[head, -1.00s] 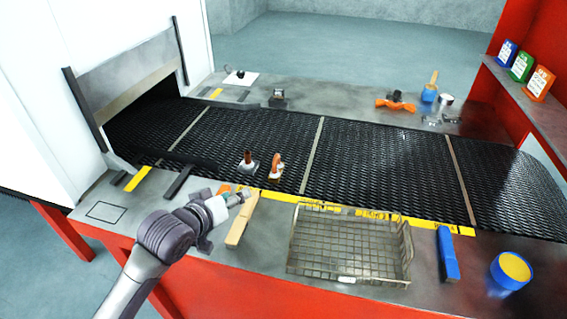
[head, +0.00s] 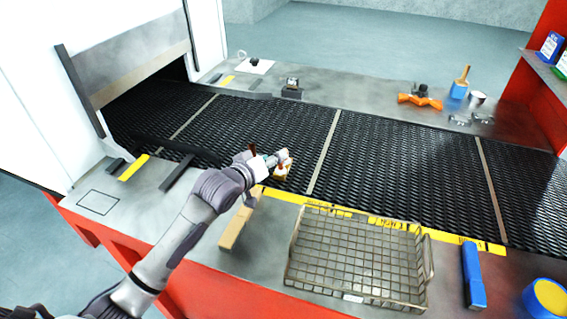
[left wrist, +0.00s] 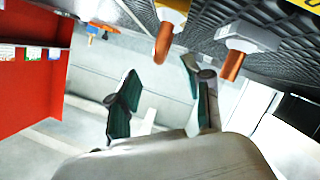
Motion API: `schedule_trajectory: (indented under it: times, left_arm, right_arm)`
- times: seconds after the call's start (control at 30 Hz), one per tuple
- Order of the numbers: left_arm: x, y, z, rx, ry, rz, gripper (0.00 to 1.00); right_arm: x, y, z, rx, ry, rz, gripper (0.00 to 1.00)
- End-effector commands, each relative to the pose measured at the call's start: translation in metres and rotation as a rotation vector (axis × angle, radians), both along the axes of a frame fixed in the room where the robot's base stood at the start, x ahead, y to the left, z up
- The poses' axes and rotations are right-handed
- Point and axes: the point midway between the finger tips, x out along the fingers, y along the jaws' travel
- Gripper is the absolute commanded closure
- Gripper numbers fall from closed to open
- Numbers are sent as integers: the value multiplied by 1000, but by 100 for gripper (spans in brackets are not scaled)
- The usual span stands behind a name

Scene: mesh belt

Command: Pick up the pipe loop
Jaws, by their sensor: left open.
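The copper-orange pipe loop (head: 285,157) stands upright on a pale base on the black mesh belt, near its front edge. My left gripper (head: 272,161) is right beside it, on its left, and partly covers it. In the left wrist view, which is turned over, the loop (left wrist: 163,42) hangs from the top. There the open fingers of my left gripper (left wrist: 165,105) are empty, with the loop beyond them. A second copper piece, a straight stub (left wrist: 233,65) on a grey base, is beside the loop; in the head view my gripper mostly hides it. My right gripper is not in view.
A wire basket (head: 358,262) stands on the front ledge, with a wooden block (head: 238,226) to its left and a blue tool (head: 473,275) to its right. An orange clamp-like part (head: 419,101) lies on the far ledge. The belt's right part is clear.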

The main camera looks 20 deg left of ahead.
Motion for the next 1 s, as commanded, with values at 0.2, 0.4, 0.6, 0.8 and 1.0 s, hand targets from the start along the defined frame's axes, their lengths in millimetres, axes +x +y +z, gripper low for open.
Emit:
schedule_trajectory:
  times: [0.2, 0.4, 0.6, 0.8, 1.0]
  left_arm:
    - [24, -5, -8, -1, 2, 1, 51]
    - [45, -9, -18, 0, 1, -1, 51]
    - [47, -10, -20, 1, 1, -1, 51]
    - [47, -10, -20, 1, 1, -1, 71]
    - [47, -10, -20, 1, 1, -1, 100]
  right_arm:
    - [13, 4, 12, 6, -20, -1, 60]
    - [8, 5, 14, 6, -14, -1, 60]
    - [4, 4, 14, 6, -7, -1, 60]
    - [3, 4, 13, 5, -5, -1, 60]
    - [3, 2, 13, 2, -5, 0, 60]
